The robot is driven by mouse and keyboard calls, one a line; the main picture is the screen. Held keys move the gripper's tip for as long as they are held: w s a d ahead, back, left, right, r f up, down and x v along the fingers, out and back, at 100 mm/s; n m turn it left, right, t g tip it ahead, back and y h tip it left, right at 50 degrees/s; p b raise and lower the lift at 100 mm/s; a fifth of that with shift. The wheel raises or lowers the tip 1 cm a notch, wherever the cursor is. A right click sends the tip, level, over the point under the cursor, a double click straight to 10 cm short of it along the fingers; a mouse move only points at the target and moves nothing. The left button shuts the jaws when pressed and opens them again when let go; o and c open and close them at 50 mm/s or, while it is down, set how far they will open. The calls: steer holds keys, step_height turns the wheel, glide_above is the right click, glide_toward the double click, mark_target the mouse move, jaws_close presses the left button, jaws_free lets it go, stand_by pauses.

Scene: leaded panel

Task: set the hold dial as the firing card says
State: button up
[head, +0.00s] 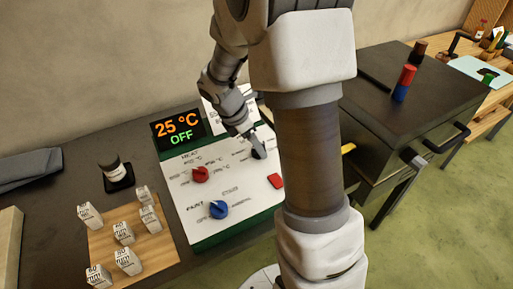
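The control panel (235,190) is a white sloped face on a green box. A red dial (200,175) sits under the word HEAT, and a blue dial (218,209) sits beside the word PAINT. My gripper (259,154) is low over the upper right of the panel face. Any dial there is hidden by the gripper or too small to make out, so I cannot identify the hold dial. I cannot tell whether the fingers are open or shut. A white card (213,116) stands behind the panel, mostly covered by my arm; its text is unreadable.
The display (178,129) reads 25 °C and OFF. A red button (276,181) is on the panel's right. Left are a wooden board (151,250) with several white labelled blocks and a dark jar (113,167). A dark kiln-like box (400,130) stands right. My arm hides the middle.

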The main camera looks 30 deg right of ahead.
steer(key=shift+x, duration=1)
steer(key=shift+c, duration=0.2)
steer(key=shift+r, duration=0.1)
jaws_close()
